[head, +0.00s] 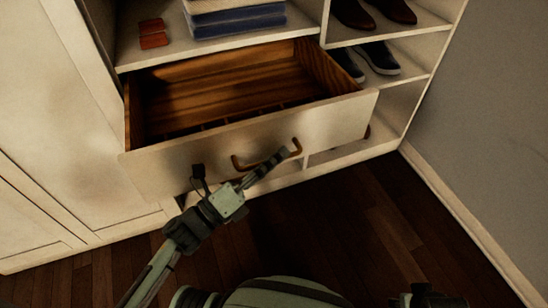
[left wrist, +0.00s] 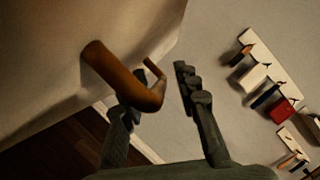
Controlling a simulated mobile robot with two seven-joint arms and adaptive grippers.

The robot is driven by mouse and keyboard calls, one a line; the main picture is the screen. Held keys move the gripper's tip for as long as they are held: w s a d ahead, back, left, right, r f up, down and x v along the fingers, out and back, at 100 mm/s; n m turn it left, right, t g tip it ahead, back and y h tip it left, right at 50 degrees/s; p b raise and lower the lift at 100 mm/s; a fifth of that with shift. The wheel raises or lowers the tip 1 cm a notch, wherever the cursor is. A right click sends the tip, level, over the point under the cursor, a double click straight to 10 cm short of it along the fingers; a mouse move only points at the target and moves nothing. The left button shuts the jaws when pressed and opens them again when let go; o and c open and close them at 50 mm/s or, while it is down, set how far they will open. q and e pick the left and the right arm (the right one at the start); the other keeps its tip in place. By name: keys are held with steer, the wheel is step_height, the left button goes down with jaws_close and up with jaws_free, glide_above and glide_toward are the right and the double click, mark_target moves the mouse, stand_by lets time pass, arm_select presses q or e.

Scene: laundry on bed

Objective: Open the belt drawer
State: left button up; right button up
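The wide cream drawer (head: 345,122) is pulled out from the wardrobe, and its brown wooden inside looks empty, with low slats along the bottom. Its curved brown handle (head: 239,163) is on the front face. My left gripper (head: 275,158) is at the handle, its fingers partly covering the bar. In the left wrist view the handle (left wrist: 125,78) sits close to the left finger, and the two fingers (left wrist: 160,100) are spread apart. Whether they touch the handle is unclear. Part of my right gripper (head: 428,298) shows at the bottom right; its fingers are not clear.
Above the drawer, a shelf holds folded blue cloth (head: 238,22) and red-brown items (head: 152,34). Shoes (head: 380,58) stand on shelves at the right. A closed cream door (head: 50,120) is at the left. The dark wood floor (head: 350,220) before the drawer is clear.

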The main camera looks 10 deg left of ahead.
arm_select(q)
steer(key=shift+s, duration=0.1)
steer(key=v, duration=1.2)
